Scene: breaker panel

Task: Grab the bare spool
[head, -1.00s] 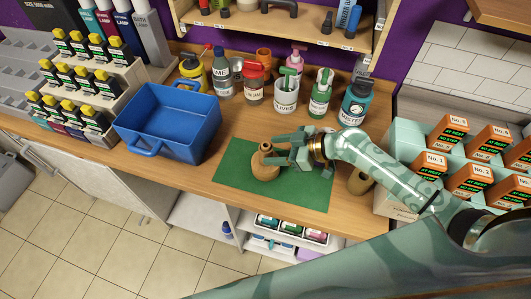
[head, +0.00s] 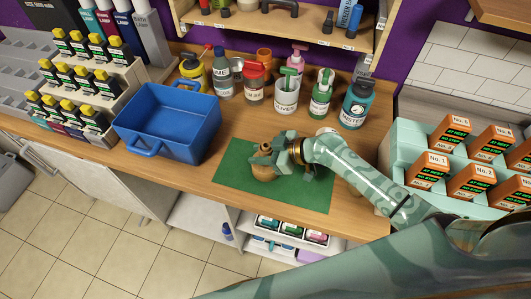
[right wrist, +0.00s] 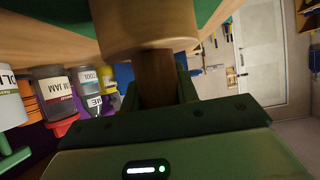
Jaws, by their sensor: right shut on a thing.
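The bare wooden spool (head: 263,171) stands on the green mat (head: 232,155) on the workbench. My right gripper (head: 264,156) reaches in from the right and is shut on the upper part of the spool. The fingers hide part of the spool in the head view. In the right wrist view the spool (right wrist: 150,30) shows large, its brown stem between the jaws and its pale wide part beyond. I cannot make out my left gripper in the head view.
A blue bin (head: 178,115) stands left of the mat. Several jars and bottles, among them a teal one (head: 357,105), line the bench behind it. Boxed goods on a pale green rack (head: 405,150) stand at the right. The front of the mat is clear.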

